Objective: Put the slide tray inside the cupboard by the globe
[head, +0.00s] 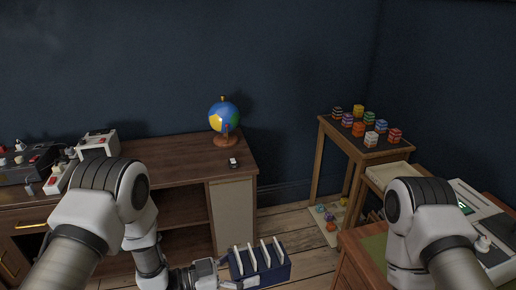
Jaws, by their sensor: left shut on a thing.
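The slide tray (262,272) is a dark blue box with several white slides standing upright in it, low in the middle of the view. My left gripper (232,284) is shut on the tray's left end, at the picture's bottom edge; its fingertips are partly hidden. The tray is in front of the wooden desk-like cupboard (165,158). The globe (224,117) stands on its top near the right end. Below the globe is a pale panel (232,215); left of it, open shelf space shows, partly hidden by my left arm. My right gripper is out of view.
A small dark device (233,162) lies on the cupboard top. A stand (345,136) with several coloured stacks is at the right. A desk (358,262) with equipment is at the lower right. Some wooden floor (292,222) shows between the furniture.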

